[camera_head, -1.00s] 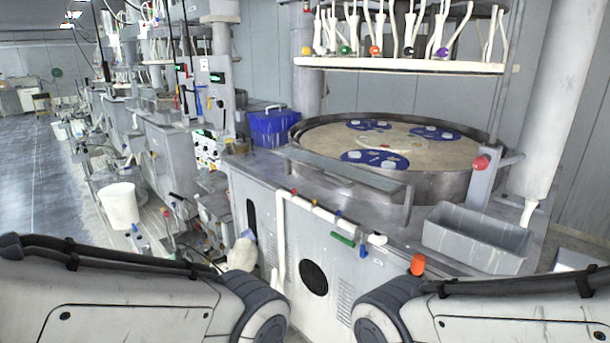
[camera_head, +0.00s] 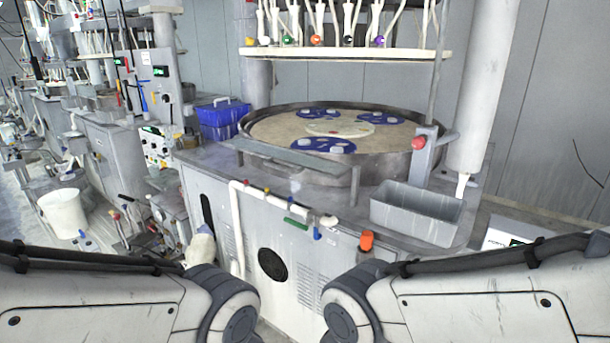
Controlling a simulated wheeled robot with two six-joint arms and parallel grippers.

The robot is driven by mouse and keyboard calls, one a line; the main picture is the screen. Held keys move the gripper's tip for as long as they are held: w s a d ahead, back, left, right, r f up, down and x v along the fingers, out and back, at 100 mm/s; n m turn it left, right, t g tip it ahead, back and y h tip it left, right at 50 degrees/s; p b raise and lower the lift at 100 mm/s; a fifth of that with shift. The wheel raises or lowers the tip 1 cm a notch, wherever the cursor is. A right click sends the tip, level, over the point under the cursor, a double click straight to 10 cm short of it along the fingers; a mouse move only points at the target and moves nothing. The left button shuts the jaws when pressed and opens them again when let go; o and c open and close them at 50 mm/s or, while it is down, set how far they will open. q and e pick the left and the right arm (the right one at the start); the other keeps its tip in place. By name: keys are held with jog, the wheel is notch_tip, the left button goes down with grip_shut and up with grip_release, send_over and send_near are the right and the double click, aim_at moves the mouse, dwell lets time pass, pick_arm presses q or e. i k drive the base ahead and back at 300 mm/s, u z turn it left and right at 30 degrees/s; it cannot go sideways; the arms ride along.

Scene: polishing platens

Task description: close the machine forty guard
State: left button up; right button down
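A polishing machine (camera_head: 215,205) with a large round platen (camera_head: 272,130) stands ahead of me in the head view. A flat grey bar (camera_head: 290,157) on short legs runs along the platen's front edge; it may be the guard, but I cannot tell for sure. No machine number is readable. A grey post with a red knob (camera_head: 419,142) stands at the platen's right. Both my arms show only as upper links at the bottom corners. My grippers are out of view.
A blue crate (camera_head: 222,120) sits behind left. A white bucket (camera_head: 63,213) stands at the left. A white shelf (camera_head: 345,52) with hoses hangs above the platen.

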aim_at(288, 156)
jog(key=z, duration=0.5)
jog(key=k, duration=1.2)
jog(key=z, duration=0.1)
jog(key=i, duration=0.7)
jog(key=u, duration=0.9)
jog(key=i, duration=0.85)
jog(key=u, duration=0.15)
